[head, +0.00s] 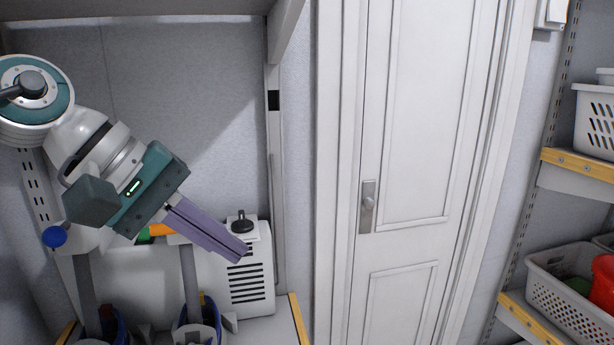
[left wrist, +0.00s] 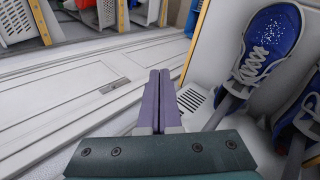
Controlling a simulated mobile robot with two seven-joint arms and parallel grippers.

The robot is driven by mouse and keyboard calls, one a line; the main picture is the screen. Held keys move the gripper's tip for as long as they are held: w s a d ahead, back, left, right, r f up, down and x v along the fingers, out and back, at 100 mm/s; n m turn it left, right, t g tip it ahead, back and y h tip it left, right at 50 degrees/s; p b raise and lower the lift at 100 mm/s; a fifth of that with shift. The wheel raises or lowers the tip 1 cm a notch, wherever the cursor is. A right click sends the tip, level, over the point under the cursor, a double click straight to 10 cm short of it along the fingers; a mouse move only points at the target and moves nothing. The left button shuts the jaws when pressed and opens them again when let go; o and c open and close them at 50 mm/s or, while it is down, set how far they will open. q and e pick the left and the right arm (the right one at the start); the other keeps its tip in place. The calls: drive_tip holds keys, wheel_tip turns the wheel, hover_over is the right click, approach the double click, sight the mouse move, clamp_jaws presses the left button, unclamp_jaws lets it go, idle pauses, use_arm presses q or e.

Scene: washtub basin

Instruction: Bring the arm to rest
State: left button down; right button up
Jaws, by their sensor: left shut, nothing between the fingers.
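My left gripper (head: 240,256) is in the left part of the head view, its arm coming in from the left. Its two purple fingers lie together and point down to the right, with nothing between them. In the left wrist view the fingers (left wrist: 159,75) also show closed side by side. The gripper is in front of a white vented unit (head: 247,275) in the head view; I cannot tell whether they touch. My right gripper is in neither view.
A closed white door (head: 420,130) with a handle stands in the middle. Right shelves hold white baskets (head: 545,280) and a red container (head: 603,283). Below the left arm are shoes on grey posts; a blue shoe (left wrist: 270,40) shows in the left wrist view. Space before the door looks clear.

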use_arm(q)
drive_tip(key=s+d+r+n+t+h, duration=0.2)
drive_tip(key=d+r+n+h, duration=0.45)
drive_tip(key=d, duration=0.35)
wheel_tip(320, 180, up, 7)
drive_tip(key=a+n+t, duration=0.1)
drive_tip(key=n+t, duration=0.8)
drive_tip(key=n, duration=0.6)
drive_tip(key=w+a+f+n+t+y, duration=0.15)
drive_tip(key=a+n+y, duration=0.35)
drive_tip(key=n, duration=0.5)
drive_tip(key=s+a+f+n+t+y, duration=0.1)
drive_tip(key=a+f+n+t+y, duration=0.15)
drive_tip(key=a+n+y, duration=0.45)
drive_tip(key=s+a+f+n+g+y, duration=0.3)
drive_tip(key=s+a+f+n+g, duration=0.2)
drive_tip(key=f+n, duration=0.65)
drive_tip(key=s+a+f+n+g+h, duration=0.1)
drive_tip(key=s+f+n+g, duration=0.35)
drive_tip(key=s+n, duration=0.4)
drive_tip(key=s+f+n+g, duration=0.3)
drive_tip(key=s+n+g, duration=0.2)
drive_tip(key=s, duration=0.7)
wheel_tip(320, 180, up, 34)
drive_tip(key=p, duration=3.3)
drive_tip(key=shift+f+p, duration=0.25)
drive_tip(key=shift+p, duration=0.15)
